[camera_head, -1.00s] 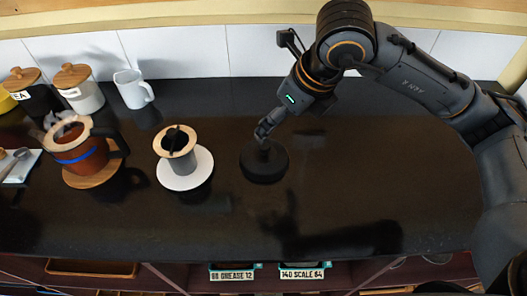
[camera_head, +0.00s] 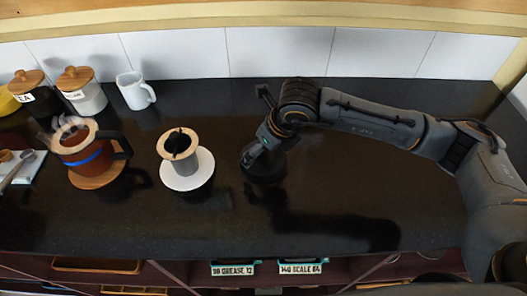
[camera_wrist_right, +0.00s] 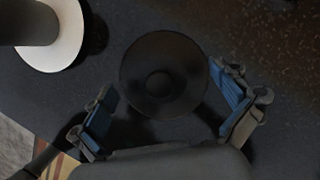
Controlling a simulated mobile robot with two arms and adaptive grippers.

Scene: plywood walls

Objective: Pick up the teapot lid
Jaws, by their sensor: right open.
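The lid is a dark round disc (camera_head: 265,174) lying on the black counter, partly covered by my right gripper in the head view. In the right wrist view the lid (camera_wrist_right: 163,62) shows whole, with a round knob in its middle. My right gripper (camera_head: 251,154) is over the lid, its hand pointing down and to the left. In the right wrist view its open fingers (camera_wrist_right: 168,103) stand on either side of the lid's near edge, with nothing held between them. My left gripper is not in view.
A grey cup with a wooden rim (camera_head: 182,158) stands on a white saucer (camera_head: 186,182) left of the lid. A steaming red-brown pot (camera_head: 85,160) sits on a wooden trivet (camera_head: 97,179). Canisters and a white jug (camera_head: 134,92) stand at back left. The counter's right is clear.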

